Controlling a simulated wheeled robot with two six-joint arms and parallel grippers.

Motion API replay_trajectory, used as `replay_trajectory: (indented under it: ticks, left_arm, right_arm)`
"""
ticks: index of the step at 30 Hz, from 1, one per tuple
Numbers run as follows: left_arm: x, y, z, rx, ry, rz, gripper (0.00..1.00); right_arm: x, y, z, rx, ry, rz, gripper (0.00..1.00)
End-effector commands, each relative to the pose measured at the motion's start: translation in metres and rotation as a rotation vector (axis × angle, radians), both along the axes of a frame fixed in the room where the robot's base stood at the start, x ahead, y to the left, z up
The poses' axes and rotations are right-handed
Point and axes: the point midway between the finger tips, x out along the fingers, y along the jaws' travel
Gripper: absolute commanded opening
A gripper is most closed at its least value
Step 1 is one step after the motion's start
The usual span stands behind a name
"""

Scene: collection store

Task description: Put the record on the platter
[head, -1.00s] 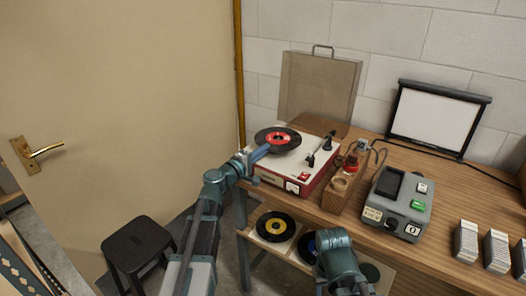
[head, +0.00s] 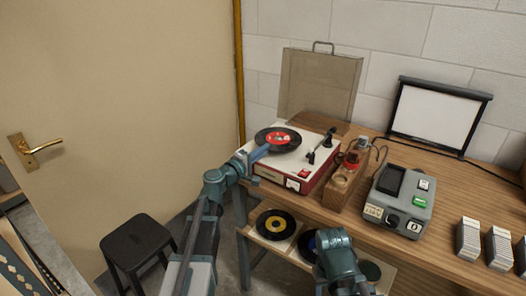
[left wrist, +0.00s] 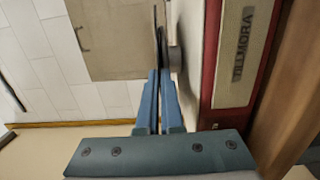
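The record (head: 264,137), black with a red label, is over the left part of the white-topped, red-sided record player (head: 314,164). My left gripper (head: 259,153) is shut on the record's near edge. In the left wrist view, the blue fingers (left wrist: 156,88) close around the record (left wrist: 160,42), seen edge-on. The grey platter edge (left wrist: 175,56) shows close beside it there, with a narrow gap. In the head view the record hides the platter. My right arm is at the bottom, but its gripper does not show.
The tonearm (head: 322,147) stands at the player's right side. A wooden block (head: 345,180) and a grey device (head: 398,200) are to the right. A yellow-label record (head: 276,224) lies on the lower shelf. A raised lid (head: 318,88) stands behind the player.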

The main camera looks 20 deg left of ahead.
Motion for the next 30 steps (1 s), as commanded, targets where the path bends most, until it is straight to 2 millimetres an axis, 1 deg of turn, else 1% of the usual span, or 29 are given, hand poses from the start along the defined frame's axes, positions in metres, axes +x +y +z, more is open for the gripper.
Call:
replay_trajectory:
  ticks: [3,4,9,17,20,23,30]
  left_arm:
    - [0.000,0.000,-0.002,0.000,0.000,0.000,0.00]
    - [0.000,0.000,-0.002,0.000,0.000,0.000,0.08]
    - [0.000,0.000,-0.001,0.000,0.000,0.000,0.38]
    - [0.000,0.000,-0.001,0.000,0.000,0.000,0.38]
    - [-0.005,0.002,-0.001,0.000,0.000,0.001,0.38]
    - [-0.018,0.007,-0.002,0.000,0.000,0.003,0.38]
    - [-0.066,0.028,-0.002,0.000,0.000,0.005,0.38]
  right_arm:
    - [0.000,0.000,-0.003,0.000,0.000,0.000,0.50]
    - [0.000,0.000,-0.002,0.000,0.000,0.000,0.50]
    - [0.000,0.000,-0.001,0.000,0.000,0.000,0.50]
    - [0.000,0.000,-0.001,0.000,0.000,0.000,0.50]
    - [0.000,0.000,-0.001,0.000,0.000,0.000,0.50]
    - [0.000,0.000,-0.002,0.000,0.000,0.000,0.50]
    - [0.000,0.000,-0.002,0.000,0.000,0.000,0.50]
